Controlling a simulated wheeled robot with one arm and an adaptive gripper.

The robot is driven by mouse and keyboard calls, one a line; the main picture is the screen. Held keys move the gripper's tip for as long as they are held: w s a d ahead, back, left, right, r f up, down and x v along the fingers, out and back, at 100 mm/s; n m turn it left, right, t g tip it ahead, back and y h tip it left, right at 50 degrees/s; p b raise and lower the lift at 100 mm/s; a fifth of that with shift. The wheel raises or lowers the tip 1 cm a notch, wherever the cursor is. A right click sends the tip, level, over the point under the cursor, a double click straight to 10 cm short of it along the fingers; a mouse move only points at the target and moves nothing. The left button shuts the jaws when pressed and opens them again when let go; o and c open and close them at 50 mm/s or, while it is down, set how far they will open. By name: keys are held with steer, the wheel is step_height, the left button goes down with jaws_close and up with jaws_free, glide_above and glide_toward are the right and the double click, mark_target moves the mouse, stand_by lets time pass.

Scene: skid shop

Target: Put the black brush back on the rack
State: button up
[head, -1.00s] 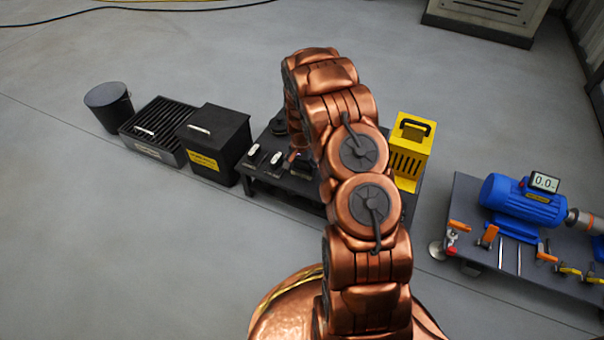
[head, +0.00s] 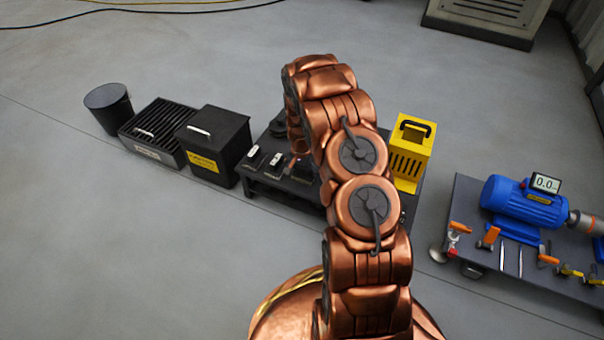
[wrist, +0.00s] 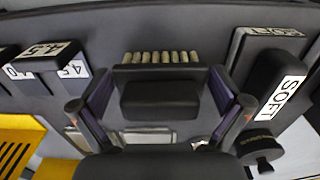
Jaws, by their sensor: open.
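In the wrist view my gripper (wrist: 160,108) is open, with one dark finger on the left and one on the right. Between the fingers is a black block with a row of tan tufts along its far side; I take it to be the black brush (wrist: 160,98). The fingers stand on either side of it, and I cannot tell whether they touch it. In the head view my arm hides most of my gripper and the brush above the low dark bench (head: 262,190). I cannot make out the rack for certain.
Blocks labelled 4.5 (wrist: 48,52) and SOFT (wrist: 282,97) flank my gripper. A yellow slotted box (head: 408,150) stands at the bench's right end. A black bin (head: 215,140) stands left of it. A bench with a blue motor (head: 520,205) is at right.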

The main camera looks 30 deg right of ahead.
mark_target(301, 168)
steer(key=shift+r, duration=0.15)
step_height(301, 168, up, 12)
steer(key=p, duration=0.3)
steer(key=shift+a+r+p, duration=0.1)
steer(key=shift+a+p, duration=0.05)
steer(key=shift+p, duration=0.15)
steer(key=s+a+r+n+g, duration=0.2)
steer(key=s+a+r+n, duration=0.3)
steer(key=s+a+r, duration=1.1)
steer(key=s+a+r+n, duration=0.2)
steer(key=s, duration=0.5)
steer(key=s+a+r+n+g, duration=0.1)
steer(key=s+a+r+n, duration=0.1)
steer(key=s, duration=0.6)
steer(key=s+a+r+n, duration=0.3)
steer(key=s+r, duration=0.1)
steer(key=s, duration=0.3)
steer(key=shift+s+a+r, duration=0.15)
steer(key=shift+s+a, duration=0.1)
steer(key=shift+s, duration=0.05)
